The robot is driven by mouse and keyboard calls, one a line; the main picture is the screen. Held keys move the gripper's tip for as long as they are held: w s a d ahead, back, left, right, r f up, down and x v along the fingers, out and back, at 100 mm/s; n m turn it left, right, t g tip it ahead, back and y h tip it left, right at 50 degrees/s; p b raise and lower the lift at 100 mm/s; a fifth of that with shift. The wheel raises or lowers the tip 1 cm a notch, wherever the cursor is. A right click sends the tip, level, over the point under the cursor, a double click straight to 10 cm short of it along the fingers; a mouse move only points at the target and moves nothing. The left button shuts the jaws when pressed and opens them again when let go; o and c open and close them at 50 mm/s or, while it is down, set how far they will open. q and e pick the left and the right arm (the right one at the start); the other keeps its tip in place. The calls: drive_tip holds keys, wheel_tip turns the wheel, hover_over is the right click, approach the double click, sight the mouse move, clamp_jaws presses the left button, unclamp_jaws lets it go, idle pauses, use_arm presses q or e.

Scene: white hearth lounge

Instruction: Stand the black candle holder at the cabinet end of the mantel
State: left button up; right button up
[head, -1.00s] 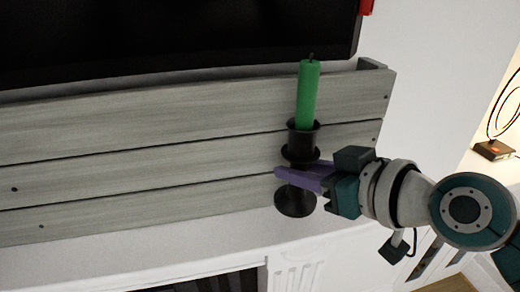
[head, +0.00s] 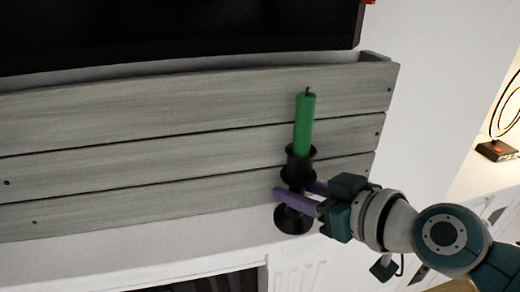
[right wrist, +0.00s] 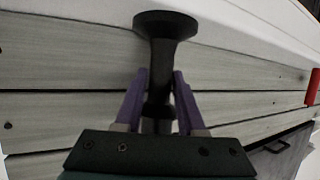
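The black candle holder (head: 298,168) stands upright in the head view with a green candle (head: 304,124) in it, in front of the grey boards. Its round base (head: 293,219) is over the white mantel (head: 215,245), near the mantel's right end; I cannot tell whether it touches. My right gripper (head: 298,194) reaches in from the right, its purple fingers on either side of the stem and seemingly closed on it. The right wrist view shows the holder upside down, its stem (right wrist: 160,60) between the fingers (right wrist: 160,88). My left gripper is not in view.
Grey wooden boards (head: 180,125) stand behind the mantel, below a black screen (head: 170,30). At right, a lamp with a looped frame (head: 495,151) stands on a white surface, with white cabinet fronts below. The mantel left of the holder is clear.

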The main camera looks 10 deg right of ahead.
drive_tip(key=shift+o, duration=0.2)
drive_tip(key=shift+r, duration=0.2)
drive_tip(key=shift+s+d+r, duration=0.1)
drive_tip(key=shift+s+d, duration=0.05)
drive_tip(key=shift+s, duration=0.1)
drive_tip(key=p+v, duration=0.1)
drive_tip(key=v, duration=1)
drive_tip(key=s+a+f+g+h, duration=0.1)
drive_tip(key=s+a+f+g, duration=0.3)
drive_tip(key=s, duration=0.4)
drive_tip(key=s+d+r+m+g+h, duration=0.1)
drive_tip(key=s+d+g+h, duration=0.3)
drive_tip(key=s, duration=0.4)
drive_tip(key=shift+d+m+g, duration=0.4)
drive_tip(key=shift+m, duration=0.5)
drive_tip(key=shift+s+r, duration=0.1)
drive_tip(key=shift+r, duration=0.1)
wheel_tip(320, 180, up, 24)
drive_tip(key=p, duration=2.4)
drive_tip(key=shift+p, duration=0.35)
